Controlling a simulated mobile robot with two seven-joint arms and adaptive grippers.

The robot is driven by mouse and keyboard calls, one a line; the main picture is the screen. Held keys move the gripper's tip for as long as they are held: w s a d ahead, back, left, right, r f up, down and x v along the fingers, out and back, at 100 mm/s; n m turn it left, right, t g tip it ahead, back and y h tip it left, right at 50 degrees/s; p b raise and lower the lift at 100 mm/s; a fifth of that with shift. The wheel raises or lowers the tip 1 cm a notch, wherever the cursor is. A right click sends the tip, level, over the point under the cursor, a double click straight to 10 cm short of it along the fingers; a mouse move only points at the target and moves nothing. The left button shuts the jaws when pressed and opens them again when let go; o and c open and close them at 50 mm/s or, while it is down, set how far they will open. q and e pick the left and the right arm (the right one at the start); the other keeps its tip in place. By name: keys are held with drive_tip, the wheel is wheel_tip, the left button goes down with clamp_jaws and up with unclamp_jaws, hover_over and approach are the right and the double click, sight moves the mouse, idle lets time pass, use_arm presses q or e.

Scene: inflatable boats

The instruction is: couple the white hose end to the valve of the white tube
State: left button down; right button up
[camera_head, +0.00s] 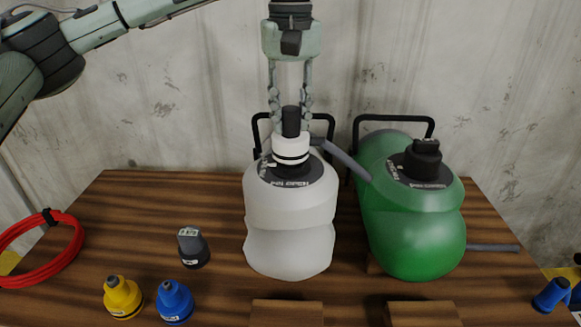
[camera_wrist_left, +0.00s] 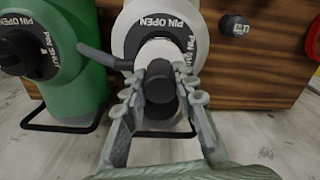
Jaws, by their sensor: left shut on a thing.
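The white hose end (camera_head: 290,147), a white collar with a dark stem, is upright over the middle of that ring. My left gripper (camera_head: 291,120) comes down from above and is shut on the hose end's dark stem. In the left wrist view, the gripper fingers (camera_wrist_left: 163,90) close around the dark stem, with the white collar (camera_wrist_left: 158,50) against the ring. The collar hides the valve's centre, so I cannot tell whether it is locked. My right gripper is out of view.
A green tube (camera_head: 415,235) with a black cap stands close on the right. Wooden blocks (camera_head: 287,312) are in front.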

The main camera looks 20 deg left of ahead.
use_arm(q)
drive_tip(key=shift+f+b, duration=0.55)
drive_tip(key=shift+f, duration=0.8)
idle(1.1)
drive_tip(key=shift+r+m+p, duration=0.15)
drive_tip(key=shift+m+p, duration=0.3)
drive_tip(key=shift+m, duration=0.25)
drive_tip(key=m, duration=0.2)
drive_tip(key=shift+m, duration=0.3)
drive_tip(key=shift+p, duration=0.3)
drive_tip(key=shift+m, duration=0.6)
drive_tip(key=shift+f+m+p, duration=0.2)
drive_tip(key=shift+m+p, duration=0.2)
drive_tip(key=shift+m, duration=1.1)
